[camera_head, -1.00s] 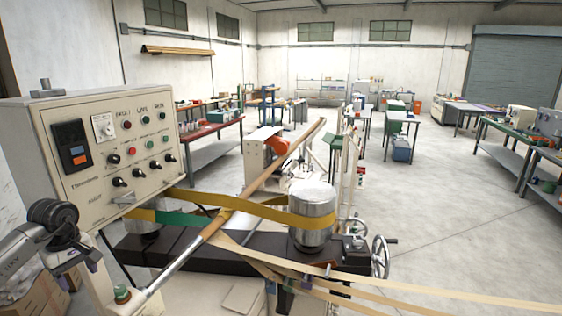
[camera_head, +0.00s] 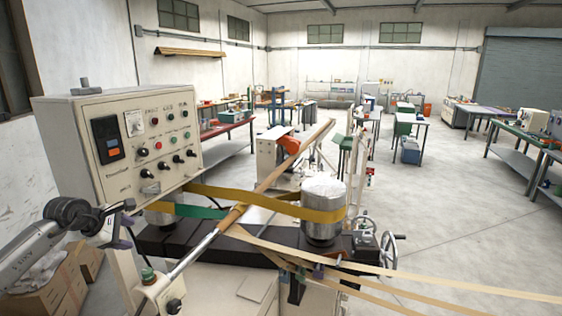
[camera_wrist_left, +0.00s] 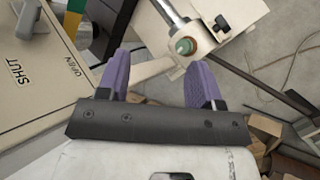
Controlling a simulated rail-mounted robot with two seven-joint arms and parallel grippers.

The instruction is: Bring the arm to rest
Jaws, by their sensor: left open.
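My left arm enters the head view from the left. Its left gripper (camera_head: 126,215) is just below the control panel (camera_head: 150,135) of the spiral winder, with purple-tipped fingers pointing right. In the left wrist view the two purple fingers (camera_wrist_left: 160,78) stand wide apart with nothing between them. A green button (camera_wrist_left: 184,46) on a pale mount and a metal rod (camera_wrist_left: 162,12) lie beyond the fingertips. The green button (camera_head: 148,273) also shows below the gripper in the head view. My right gripper is not in view.
The winder's mandrel (camera_head: 245,205) runs diagonally, with a yellow belt (camera_head: 270,205) around metal drums (camera_head: 323,210). Cardboard boxes (camera_head: 55,290) stand at the lower left under my arm. Pale strips (camera_head: 430,270) stretch to the right. Open floor (camera_head: 450,220) lies on the right.

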